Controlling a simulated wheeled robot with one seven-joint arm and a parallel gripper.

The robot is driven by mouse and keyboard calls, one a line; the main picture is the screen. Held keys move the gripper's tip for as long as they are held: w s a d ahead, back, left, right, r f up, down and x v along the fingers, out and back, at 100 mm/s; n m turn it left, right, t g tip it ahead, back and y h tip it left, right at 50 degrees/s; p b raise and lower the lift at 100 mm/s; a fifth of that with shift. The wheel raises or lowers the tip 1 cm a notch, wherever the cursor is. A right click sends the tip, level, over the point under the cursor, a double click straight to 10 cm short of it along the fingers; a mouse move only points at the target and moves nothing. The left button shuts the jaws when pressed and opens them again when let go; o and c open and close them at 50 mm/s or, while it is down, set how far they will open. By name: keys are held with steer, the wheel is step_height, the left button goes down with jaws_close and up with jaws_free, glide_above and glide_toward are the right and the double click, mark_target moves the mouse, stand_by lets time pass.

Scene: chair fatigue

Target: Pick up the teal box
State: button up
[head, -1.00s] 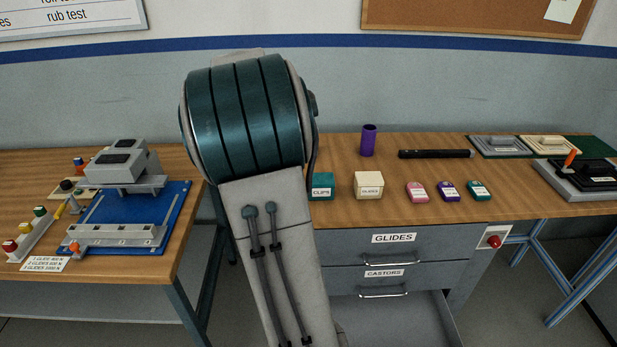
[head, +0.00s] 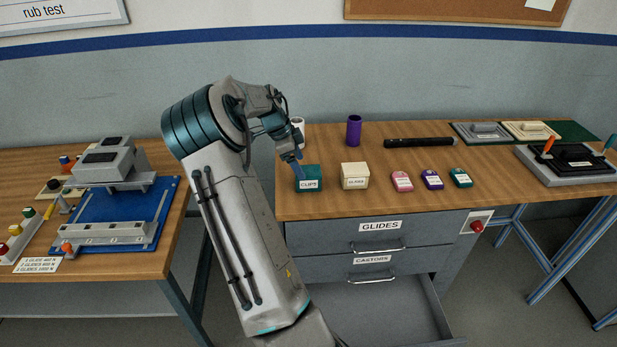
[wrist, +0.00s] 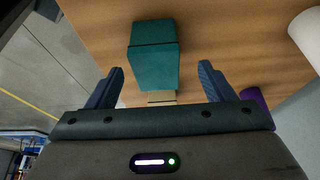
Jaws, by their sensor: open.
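The teal box (head: 308,180), with a white CLIPS label, stands on the wooden worktop at the left end of the drawer unit. My gripper (head: 297,170) is just above and behind it in the head view, partly overlapping it. In the wrist view the teal box (wrist: 153,57) lies ahead of the open fingers (wrist: 160,85), roughly centred between them. No hold on the box shows.
A cream box (head: 354,176) stands just right of the teal box. Purple (head: 354,130) and white (head: 298,128) cylinders stand behind. Small pink (head: 402,181), purple (head: 432,180) and teal (head: 460,178) pieces lie farther right. The lowest drawer (head: 390,315) is open.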

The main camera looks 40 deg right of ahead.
mark_target(305, 171)
steer(key=p+x, duration=0.1)
steer(key=x, duration=0.1)
steer(key=s+x, duration=0.1)
steer(key=x, duration=0.2)
steer(key=shift+d+f+p, duration=0.1)
steer(key=shift+f+p, duration=0.05)
steer(key=shift+p, duration=0.2)
steer(key=shift+f, duration=0.4)
steer(key=c, duration=1.1)
steer(key=shift+c, duration=0.2)
